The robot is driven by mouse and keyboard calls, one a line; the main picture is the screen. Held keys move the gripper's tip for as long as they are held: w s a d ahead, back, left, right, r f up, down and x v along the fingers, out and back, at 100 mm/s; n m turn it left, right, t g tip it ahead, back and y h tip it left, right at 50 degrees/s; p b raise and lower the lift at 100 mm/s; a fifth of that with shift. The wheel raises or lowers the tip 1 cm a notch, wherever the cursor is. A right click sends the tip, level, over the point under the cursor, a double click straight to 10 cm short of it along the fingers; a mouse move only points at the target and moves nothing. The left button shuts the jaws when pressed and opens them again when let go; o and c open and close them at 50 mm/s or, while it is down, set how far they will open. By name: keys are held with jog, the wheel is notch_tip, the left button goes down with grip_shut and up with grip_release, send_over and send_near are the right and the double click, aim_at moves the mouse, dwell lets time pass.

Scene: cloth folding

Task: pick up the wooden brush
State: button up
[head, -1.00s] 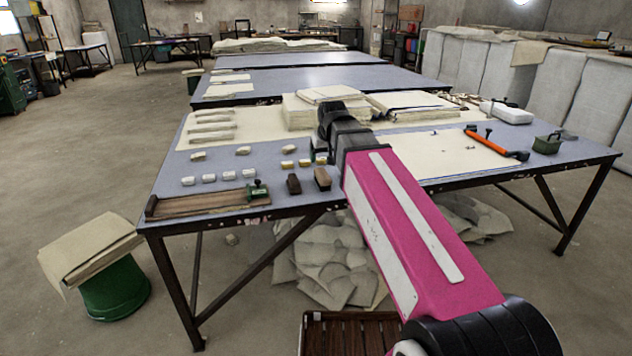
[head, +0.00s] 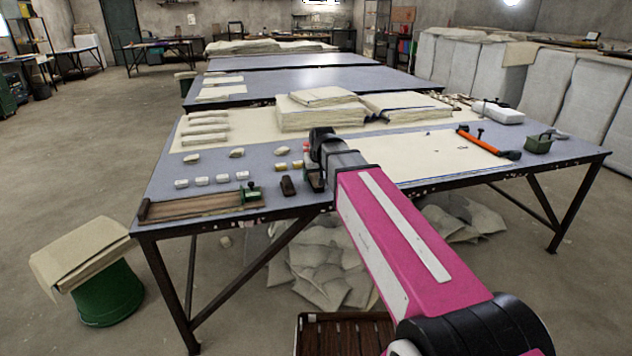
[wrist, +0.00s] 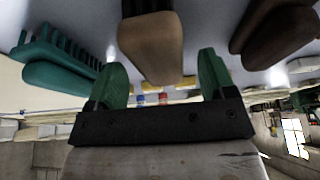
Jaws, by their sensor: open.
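A brown wooden block, which looks like the wooden brush (wrist: 150,45), lies on the table in the wrist view. A darker brown block (wrist: 278,35) lies to the right in the wrist view. In the head view this darker block (head: 288,186) sits near the table's front edge, just left of my gripper. My arm's end hides most of the brush and the fingers there.
A teal toothed tool (wrist: 60,68) lies left of my fingers in the wrist view. On the table (head: 400,190) are small pale blocks (head: 201,180), a wooden board (head: 190,207), stacked cloth (head: 320,108) and an orange-handled tool (head: 478,143).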

jog(key=shift+x, duration=0.8)
jog(key=shift+f, duration=0.25)
jog(key=c, duration=1)
